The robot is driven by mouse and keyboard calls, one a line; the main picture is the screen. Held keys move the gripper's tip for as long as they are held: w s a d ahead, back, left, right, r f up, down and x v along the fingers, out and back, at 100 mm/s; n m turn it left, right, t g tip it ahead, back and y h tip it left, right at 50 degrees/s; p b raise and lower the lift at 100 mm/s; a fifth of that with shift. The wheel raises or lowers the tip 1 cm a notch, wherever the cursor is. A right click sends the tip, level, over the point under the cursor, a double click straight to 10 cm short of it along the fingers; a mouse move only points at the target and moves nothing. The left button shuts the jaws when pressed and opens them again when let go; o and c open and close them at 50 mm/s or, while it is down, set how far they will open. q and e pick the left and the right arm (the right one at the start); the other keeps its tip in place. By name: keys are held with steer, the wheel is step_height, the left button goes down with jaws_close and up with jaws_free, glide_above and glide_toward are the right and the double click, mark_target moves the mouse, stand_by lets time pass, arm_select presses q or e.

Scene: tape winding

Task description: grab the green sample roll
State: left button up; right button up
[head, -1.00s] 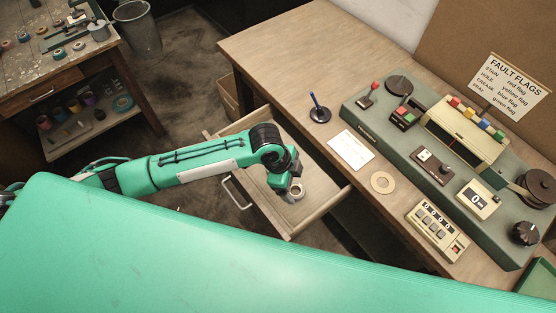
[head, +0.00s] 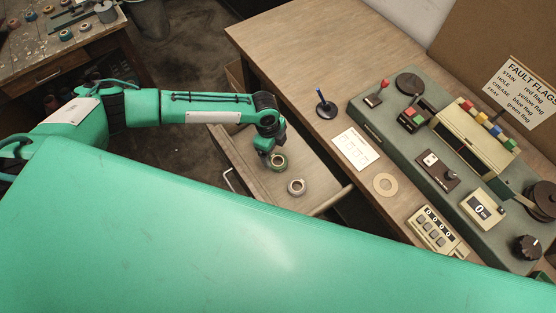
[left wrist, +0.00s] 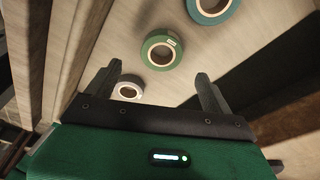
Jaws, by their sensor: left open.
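The green sample roll (left wrist: 161,49) lies in the open drawer; its outer band is green around a pale core, with a small label. In the left wrist view it is beyond and between my fingertips, apart from them. In the head view the green roll (head: 279,162) is just below my left gripper (head: 271,155), partly covered by it. My left gripper (left wrist: 158,70) is open and empty, pointing down over the drawer. My right gripper is not in view.
A whitish roll (left wrist: 128,91) lies near the left finger; it also shows in the head view (head: 296,187). A blue-teal roll (left wrist: 213,8) lies at the top of the wrist view. The drawer's side wall (left wrist: 85,35) is close on the left. A workbench (head: 275,50) stands beside the drawer.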

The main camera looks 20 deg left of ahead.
mark_target(279, 164)
arm_select(q)
steer(key=shift+d+f, duration=0.15)
steer(key=shift+f, duration=0.55)
steer(key=shift+f+p, duration=0.35)
steer(key=shift+f, duration=0.2)
steer(key=f, duration=0.2)
steer(key=f+p, duration=0.1)
steer(key=shift+d+f, duration=0.1)
steer(key=shift+d, duration=0.15)
steer(key=shift+f, duration=0.5)
steer(key=c, duration=1.1)
steer(key=shift+o, duration=0.2)
steer(key=shift+r, duration=0.2)
